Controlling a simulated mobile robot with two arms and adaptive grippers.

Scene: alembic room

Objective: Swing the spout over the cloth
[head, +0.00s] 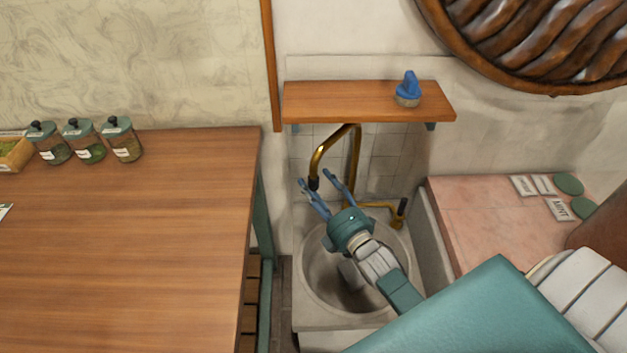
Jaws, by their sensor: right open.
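The brass spout (319,157) arches out over the left part of the stone basin (312,262) and ends in a dark tip pointing down. My right gripper (317,178) is open, its two blue fingers pointing up and left. The spout's tip appears between or just beside the fingertips; I cannot tell whether they touch. A small pale grey shape (349,275) lies in the basin, partly hidden by my right arm; I cannot tell whether it is the cloth. My left gripper is out of view.
A wooden shelf (340,102) with a blue-topped object (408,90) hangs above the spout. A brass tap with a dark handle (402,208) is right of it. A wooden table (130,240) stands left, a pink counter (475,205) right.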

